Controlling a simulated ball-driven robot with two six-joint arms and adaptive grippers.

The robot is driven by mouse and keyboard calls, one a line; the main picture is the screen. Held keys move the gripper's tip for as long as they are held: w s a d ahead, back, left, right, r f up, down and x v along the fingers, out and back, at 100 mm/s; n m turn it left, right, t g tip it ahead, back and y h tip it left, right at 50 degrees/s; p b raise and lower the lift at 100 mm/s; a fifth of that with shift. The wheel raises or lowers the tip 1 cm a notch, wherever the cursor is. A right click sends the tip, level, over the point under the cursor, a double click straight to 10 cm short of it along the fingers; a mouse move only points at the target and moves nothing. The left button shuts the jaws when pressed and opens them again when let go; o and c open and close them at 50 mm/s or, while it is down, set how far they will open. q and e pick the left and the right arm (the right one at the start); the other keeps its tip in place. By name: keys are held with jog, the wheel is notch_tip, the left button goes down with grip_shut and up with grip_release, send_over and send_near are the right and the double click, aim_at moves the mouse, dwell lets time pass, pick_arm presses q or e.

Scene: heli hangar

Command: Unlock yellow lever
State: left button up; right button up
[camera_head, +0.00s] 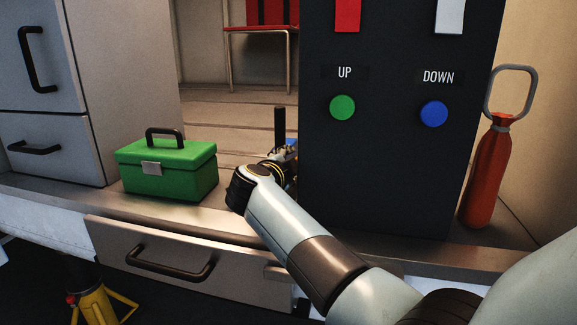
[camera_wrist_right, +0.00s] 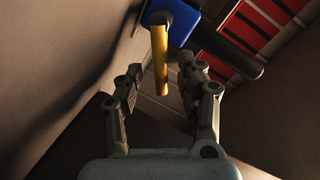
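The yellow lever (camera_wrist_right: 159,62) shows in the right wrist view as a slim yellow bar fixed to a blue block (camera_wrist_right: 178,22). My right gripper (camera_wrist_right: 161,84) is open, with the lever lying in line with the gap between its fingers. I cannot tell whether either finger touches it. In the head view my right gripper (camera_head: 284,158) is small and partly hidden behind my own wrist, next to the black panel's left edge. A bit of the blue block (camera_head: 291,145) shows there; the lever is hidden. My left gripper is not in view.
A black upright bar (camera_head: 281,127) stands by the blue block. The black panel (camera_head: 385,165) carries a green UP button (camera_head: 342,108) and a blue DOWN button (camera_head: 434,114). A green toolbox (camera_head: 168,172) sits left on the bench; a red bottle (camera_head: 486,175) stands right.

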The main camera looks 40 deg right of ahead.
jog(key=shift+c, duration=0.7)
grip_shut()
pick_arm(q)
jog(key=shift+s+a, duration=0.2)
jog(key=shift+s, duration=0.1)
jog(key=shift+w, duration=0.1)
